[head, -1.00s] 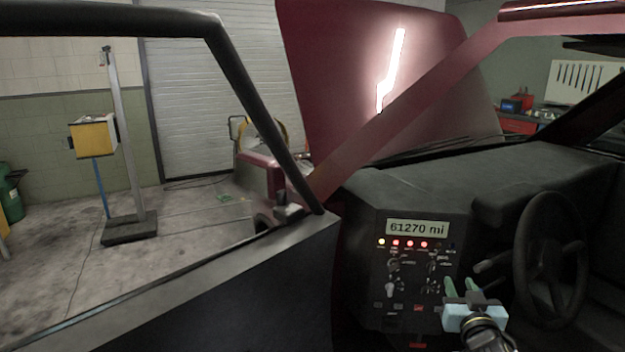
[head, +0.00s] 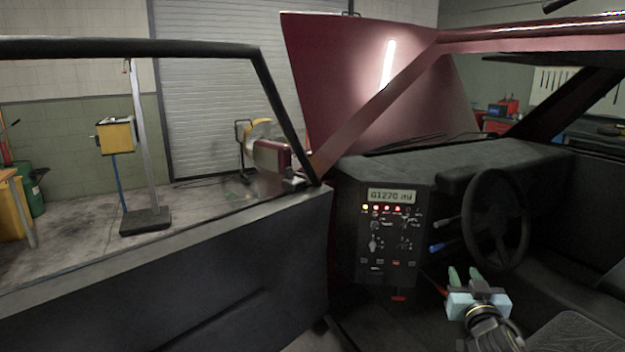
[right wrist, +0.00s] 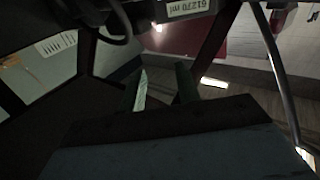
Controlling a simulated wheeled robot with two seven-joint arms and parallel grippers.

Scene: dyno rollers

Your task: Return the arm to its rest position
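My right gripper (head: 465,273) is in the lower right of the head view, inside the car, in front of and below the dash. Its two green fingers stand apart with nothing between them. The right wrist view shows the same two fingers (right wrist: 162,88) with a gap. The dash panel (head: 388,240) has a display (head: 391,196) that seems to read 61270 mi, with several lit lamps below it. The gripper is to the right of the panel and appears apart from it. My left gripper is not in view.
A black steering wheel (head: 497,220) is close behind the gripper to the right. The dark car door (head: 180,290) spans the left. A seat (head: 575,335) is at the lower right. Beyond the car are a raised red hood (head: 345,85) and a yellow box on a stand (head: 116,136).

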